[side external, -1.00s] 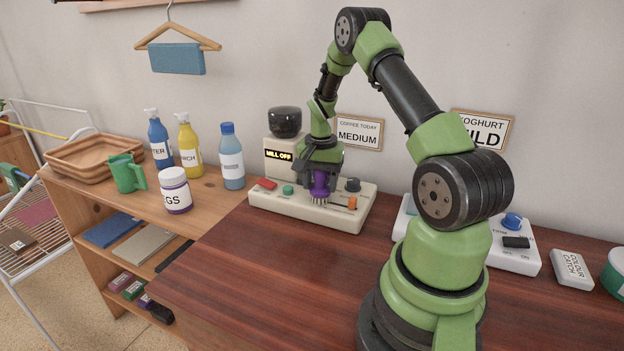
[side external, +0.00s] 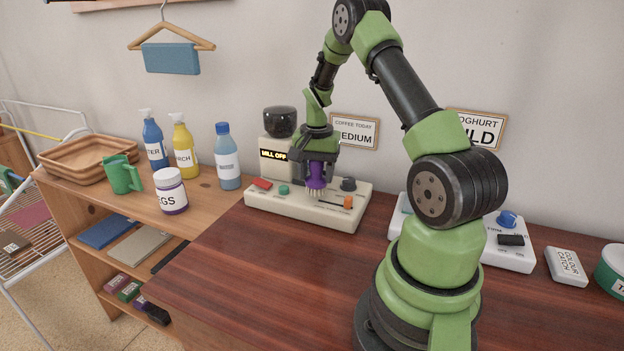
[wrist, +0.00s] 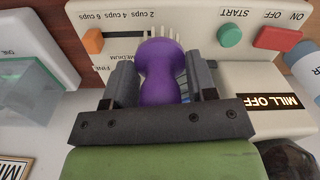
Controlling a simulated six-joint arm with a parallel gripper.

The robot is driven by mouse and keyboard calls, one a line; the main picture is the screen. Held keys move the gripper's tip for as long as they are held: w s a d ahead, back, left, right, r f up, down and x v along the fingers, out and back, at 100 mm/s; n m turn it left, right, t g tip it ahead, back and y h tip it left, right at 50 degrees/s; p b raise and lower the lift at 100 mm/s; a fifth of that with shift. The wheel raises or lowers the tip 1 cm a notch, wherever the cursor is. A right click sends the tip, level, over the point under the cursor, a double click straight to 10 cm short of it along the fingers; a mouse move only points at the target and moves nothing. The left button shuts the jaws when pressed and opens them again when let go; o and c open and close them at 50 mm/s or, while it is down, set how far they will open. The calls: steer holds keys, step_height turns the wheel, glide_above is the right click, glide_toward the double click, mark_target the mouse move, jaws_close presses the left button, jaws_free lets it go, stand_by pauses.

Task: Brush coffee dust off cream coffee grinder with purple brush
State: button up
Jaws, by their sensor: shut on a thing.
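The cream coffee grinder (side external: 270,204) stands on the dark red-brown top against the wall. It has a black hopper, a "MILL OFF" display and red, green, black and orange controls. My gripper (side external: 317,172) is shut on the purple brush (side external: 316,182), bristles down over the grinder's control base. In the wrist view the purple brush (wrist: 160,75) sits between both fingers, its pale bristles over the panel between the orange slider and green button. I cannot tell whether the bristles touch the panel. No coffee dust can be made out.
A white appliance (side external: 515,255) with a blue knob stands to the right, behind my arm. Bottles (side external: 228,170), a jar (side external: 171,195), a green mug (side external: 122,175) and a basket (side external: 75,165) stand on the left shelf. The top in front of the grinder (side external: 260,265) is clear.

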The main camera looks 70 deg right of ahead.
steer(key=shift+r, duration=2.9)
steer(key=shift+a, duration=0.15)
